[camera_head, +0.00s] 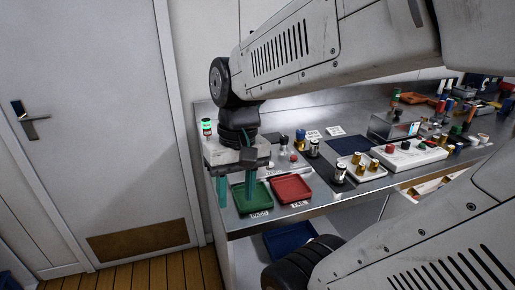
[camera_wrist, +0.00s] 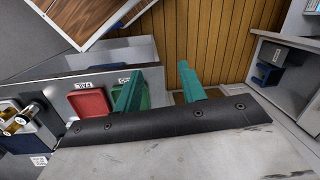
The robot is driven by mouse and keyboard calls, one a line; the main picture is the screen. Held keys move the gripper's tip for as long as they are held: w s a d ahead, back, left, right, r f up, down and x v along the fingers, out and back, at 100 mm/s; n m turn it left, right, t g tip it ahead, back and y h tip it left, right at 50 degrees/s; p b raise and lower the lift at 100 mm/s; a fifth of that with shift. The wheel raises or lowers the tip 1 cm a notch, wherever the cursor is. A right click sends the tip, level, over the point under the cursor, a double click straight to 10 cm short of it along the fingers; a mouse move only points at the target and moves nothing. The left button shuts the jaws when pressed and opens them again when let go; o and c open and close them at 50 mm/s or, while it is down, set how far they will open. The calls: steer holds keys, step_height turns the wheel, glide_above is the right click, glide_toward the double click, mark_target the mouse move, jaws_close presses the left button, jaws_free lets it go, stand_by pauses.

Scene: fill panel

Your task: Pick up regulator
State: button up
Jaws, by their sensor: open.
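My gripper (camera_head: 237,192) hangs at the left end of the metal bench, with its two teal fingers apart and nothing between them. One finger overlaps the green PASS tray in the picture. In the wrist view my gripper (camera_wrist: 159,90) is also open and empty. I cannot tell for sure which item is the regulator. A black, silver and brass fitting (camera_head: 340,174) stands on the bench to the right of the red tray, and a similar fitting (camera_head: 314,149) stands behind it. Brass fittings (camera_wrist: 27,117) show at the left edge of the wrist view.
The green tray (camera_head: 262,205) and red FAIL tray (camera_head: 291,189) look empty. A white tray (camera_head: 374,174) holds brass parts, beside a white block (camera_head: 408,157) with coloured fittings. A dark blue mat (camera_head: 349,144) lies behind. A lit green beacon (camera_head: 207,127) stands at the bench's left end.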

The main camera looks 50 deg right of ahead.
steer(key=w+d+f+m+t+y, duration=0.1)
steer(key=w+d+f+m+t, duration=0.1)
steer(key=d+m, duration=0.5)
steer(key=w+d+f+m+t+y, duration=0.2)
steer(key=w+d+f+m+t, duration=0.1)
steer(key=d+m, duration=0.4)
steer(key=w+d+f+m+t+y, duration=0.2)
steer(key=w+d+f+m+t, duration=0.1)
steer(key=d+m, duration=0.4)
steer(key=shift+w+d+m+t, duration=0.3)
steer(key=shift+w+d+t, duration=0.6)
steer(key=shift+d, duration=0.15)
steer(key=d+m+t+h, duration=0.1)
steer(key=d+m, duration=0.1)
steer(key=w+d+m+t+h, duration=0.1)
steer(key=d+m, duration=0.1)
steer(key=d, duration=0.1)
steer(key=d+m+t, duration=0.1)
steer(key=d+m, duration=0.1)
steer(key=shift+w+d+r+h, duration=0.15)
steer(key=shift+w+d+h, duration=0.15)
steer(key=shift+h, duration=0.1)
steer(key=shift+m+t+h, duration=0.3)
steer(key=shift+m, duration=0.3)
steer(key=x, duration=0.5)
steer(key=r+x, duration=0.1)
steer(key=x, duration=0.1)
steer(key=shift+w+d, duration=0.35)
steer(key=shift+w, duration=0.4)
jaws_close()
